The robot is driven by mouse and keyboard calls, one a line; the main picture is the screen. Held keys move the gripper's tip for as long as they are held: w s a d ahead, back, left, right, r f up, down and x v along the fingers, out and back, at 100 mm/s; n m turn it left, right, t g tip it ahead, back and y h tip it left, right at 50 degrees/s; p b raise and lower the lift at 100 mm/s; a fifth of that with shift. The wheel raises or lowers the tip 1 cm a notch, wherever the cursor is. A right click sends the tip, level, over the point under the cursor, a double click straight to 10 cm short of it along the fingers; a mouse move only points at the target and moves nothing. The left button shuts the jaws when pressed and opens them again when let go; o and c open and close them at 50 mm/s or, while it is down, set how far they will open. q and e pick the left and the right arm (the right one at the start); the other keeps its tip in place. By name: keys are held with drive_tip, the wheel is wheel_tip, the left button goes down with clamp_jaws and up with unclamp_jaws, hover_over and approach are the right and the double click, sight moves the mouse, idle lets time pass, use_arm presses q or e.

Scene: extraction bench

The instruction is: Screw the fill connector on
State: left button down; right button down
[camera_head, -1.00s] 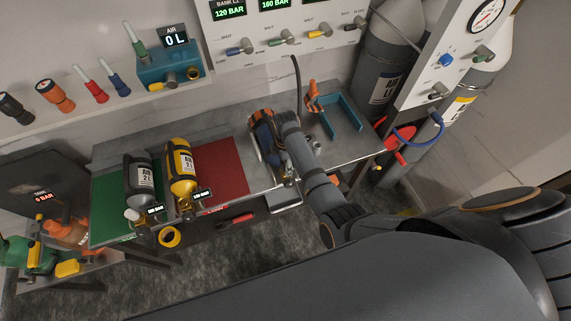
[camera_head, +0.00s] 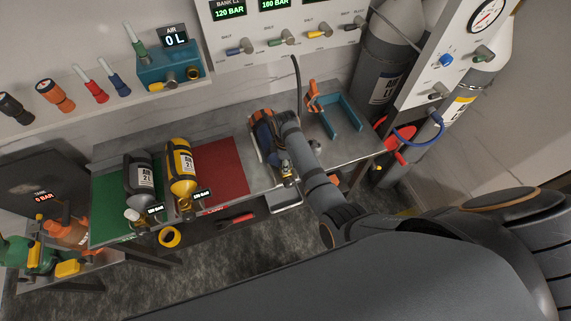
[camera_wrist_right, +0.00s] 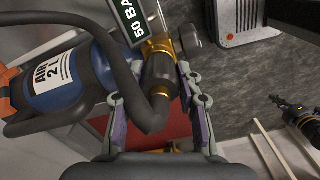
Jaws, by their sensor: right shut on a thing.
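A blue air cylinder (camera_wrist_right: 62,75) labelled AIR 2 L lies on its side in the right wrist view. It also shows in the head view (camera_head: 264,135), partly hidden by my right arm. Its brass valve (camera_wrist_right: 160,45) has a small display (camera_wrist_right: 130,22) reading 50 BAR, cut off at the edge. The dark fill connector (camera_wrist_right: 160,75) sits at the valve, with the black hose (camera_wrist_right: 150,112) curving away from it. My right gripper (camera_wrist_right: 157,85) is shut on the connector, one finger on each side. The thread is hidden. My left gripper is not in view.
A grey cylinder (camera_head: 140,173) and a yellow cylinder (camera_head: 181,165) lie on the green and red mats at the left. A teal stand (camera_head: 345,112) is at the bench's right end. The fill panel (camera_head: 285,25) is behind. A grey boxed device (camera_wrist_right: 245,22) shows beside the valve.

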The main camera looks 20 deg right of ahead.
drive_tip(key=m, duration=0.6)
drive_tip(key=shift+m, duration=0.3)
drive_tip(key=m, duration=1.2)
drive_tip(key=shift+m, duration=0.3)
drive_tip(key=m, duration=0.4)
drive_tip(key=shift+f, duration=0.1)
drive_tip(key=c, duration=0.9)
unclamp_jaws()
